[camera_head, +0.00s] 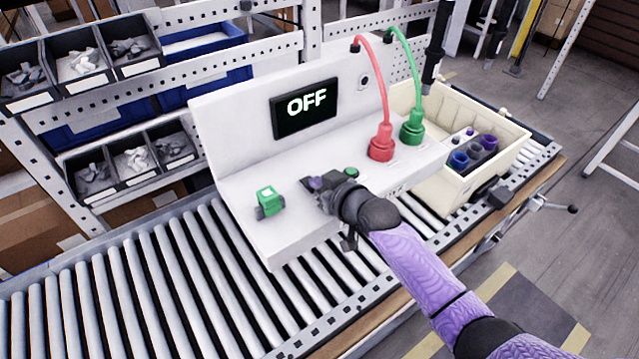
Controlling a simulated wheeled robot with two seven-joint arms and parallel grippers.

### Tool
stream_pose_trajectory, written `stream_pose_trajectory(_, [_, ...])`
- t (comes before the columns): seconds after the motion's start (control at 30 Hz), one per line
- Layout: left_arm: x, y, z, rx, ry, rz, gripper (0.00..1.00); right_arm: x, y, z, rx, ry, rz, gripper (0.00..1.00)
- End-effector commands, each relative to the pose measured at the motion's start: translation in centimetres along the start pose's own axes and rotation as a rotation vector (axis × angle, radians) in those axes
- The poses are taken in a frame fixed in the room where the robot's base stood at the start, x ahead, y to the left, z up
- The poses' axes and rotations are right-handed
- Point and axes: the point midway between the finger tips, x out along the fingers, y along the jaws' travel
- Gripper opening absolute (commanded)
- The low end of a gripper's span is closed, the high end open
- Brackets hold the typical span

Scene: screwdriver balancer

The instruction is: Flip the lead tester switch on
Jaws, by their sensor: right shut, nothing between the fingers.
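The lead tester (240,150) is a white box on the roller conveyor. Its dark display (305,106) reads OFF. A green switch (269,202) sits on the left part of its lower panel. A small green button (351,172) sits on the panel just beyond my right gripper. My right gripper (314,188) is shut and empty, over or at the panel, to the right of the green switch and apart from it. Whether its fingertips touch the panel cannot be told. The panel under the gripper is hidden. My left gripper is out of view.
A red plug (381,142) and a green plug (413,126) with cables stand at the panel's right. A cream bin (460,182) holds blue and purple parts. A dark tool (436,45) hangs above. Shelf bins stand at left. The conveyor rollers (150,290) in front are clear.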

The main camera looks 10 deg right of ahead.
Motion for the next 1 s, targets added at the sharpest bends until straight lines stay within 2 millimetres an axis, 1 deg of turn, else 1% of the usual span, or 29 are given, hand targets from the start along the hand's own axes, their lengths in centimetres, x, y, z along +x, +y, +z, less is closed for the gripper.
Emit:
stream_pose_trajectory(0.2, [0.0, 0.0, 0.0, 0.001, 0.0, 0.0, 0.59, 0.0, 0.0, 0.1, 0.0, 0.0, 0.0, 0.0])
stream_pose_trajectory(0.27, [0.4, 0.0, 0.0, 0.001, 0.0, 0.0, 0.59, 0.1, 0.0, 0.7, -0.001, -0.001, 0.0, 0.0])
stream_pose_trajectory(0.3, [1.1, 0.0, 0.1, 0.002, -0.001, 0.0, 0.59, 0.3, 0.0, 1.5, -0.002, 0.006, 0.0, 0.0])
stream_pose_trajectory(0.33, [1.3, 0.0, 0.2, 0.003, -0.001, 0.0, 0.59, 0.3, 0.0, 1.6, -0.001, 0.019, 0.0, 0.0])
stream_pose_trajectory(0.4, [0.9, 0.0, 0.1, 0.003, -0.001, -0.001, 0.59, 0.1, 0.0, 1.2, 0.001, 0.017, 0.0, 0.0])
stream_pose_trajectory(0.63, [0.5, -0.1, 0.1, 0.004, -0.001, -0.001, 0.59, 0.0, 0.0, 1.0, 0.0, 0.014, 0.0, 0.0])
stream_pose_trajectory(0.9, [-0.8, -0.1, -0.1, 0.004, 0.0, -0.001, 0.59, -0.5, 0.0, -0.4, 0.0, 0.016, 0.0, 0.0])
stream_pose_trajectory(1.0, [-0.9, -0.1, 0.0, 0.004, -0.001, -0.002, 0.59, -0.5, 0.0, -0.5, 0.0, 0.016, 0.0, 0.0])
